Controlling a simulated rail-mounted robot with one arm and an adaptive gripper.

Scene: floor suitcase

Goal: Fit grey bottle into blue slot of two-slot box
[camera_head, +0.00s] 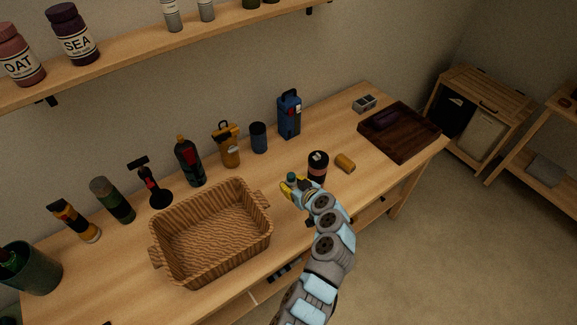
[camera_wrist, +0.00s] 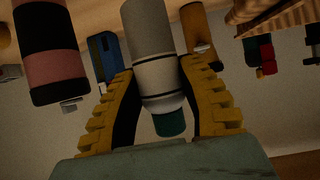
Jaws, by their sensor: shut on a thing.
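My gripper (camera_head: 294,188), with yellow fingers, is over the table between the wicker basket and the pink-and-black jar. The wrist view shows its fingers (camera_wrist: 160,100) shut on the sides of the grey bottle (camera_wrist: 153,50), with the bottle's teal cap toward my palm. In the head view only the teal cap (camera_head: 291,177) shows clearly; the body is mostly hidden. I cannot tell whether the bottle's base touches the table. A small grey box (camera_head: 364,104) at the table's back right looks like the two-slot box; its slot colours are too small to tell.
The pink-and-black jar (camera_head: 317,167) stands close right of my gripper, with an orange cylinder (camera_head: 345,162) beyond it. The wicker basket (camera_head: 160,258) is to the left. A dark wooden tray (camera_head: 422,150) is at right. A blue lantern-like object (camera_head: 289,115) and several bottles line the back.

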